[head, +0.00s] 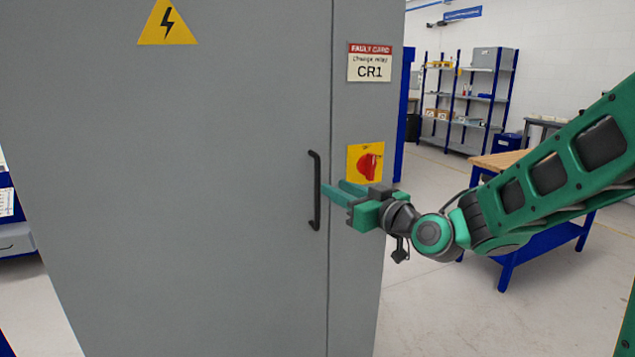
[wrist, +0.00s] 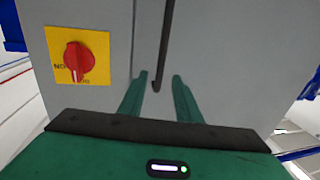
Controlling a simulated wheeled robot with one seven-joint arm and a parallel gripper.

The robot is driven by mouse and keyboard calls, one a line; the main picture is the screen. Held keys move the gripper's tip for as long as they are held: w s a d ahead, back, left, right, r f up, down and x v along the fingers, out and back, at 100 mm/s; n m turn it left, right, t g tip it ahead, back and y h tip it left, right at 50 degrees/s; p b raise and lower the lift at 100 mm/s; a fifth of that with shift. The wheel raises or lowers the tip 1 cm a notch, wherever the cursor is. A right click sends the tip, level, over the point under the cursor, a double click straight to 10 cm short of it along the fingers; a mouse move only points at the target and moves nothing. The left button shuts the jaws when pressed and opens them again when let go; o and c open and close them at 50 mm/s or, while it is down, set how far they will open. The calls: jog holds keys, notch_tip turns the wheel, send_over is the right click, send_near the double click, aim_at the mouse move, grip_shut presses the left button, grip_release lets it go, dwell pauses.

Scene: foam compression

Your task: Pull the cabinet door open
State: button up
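The grey cabinet door (head: 220,180) fills the left of the head view and looks closed, with a thin seam along its right edge. Its black vertical bar handle (head: 315,190) is near that edge. My gripper (head: 332,190) is level with the handle, its green fingers pointing left at it. In the wrist view my gripper (wrist: 158,80) has its two fingers spread apart, and the handle (wrist: 163,50) shows between them, its lower end near fingertip height. I cannot tell whether the fingertips reach around the bar or stop just short of it.
A red rotary switch on a yellow plate (head: 365,163) sits on the cabinet just above my gripper; it also shows in the wrist view (wrist: 78,62). A fault card (head: 369,62) is above it. A workbench (head: 500,160) and shelves (head: 468,100) stand behind at right.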

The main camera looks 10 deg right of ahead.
aim_at(319, 180)
jog(key=x, duration=0.9)
jog(key=shift+f, duration=0.1)
grip_shut()
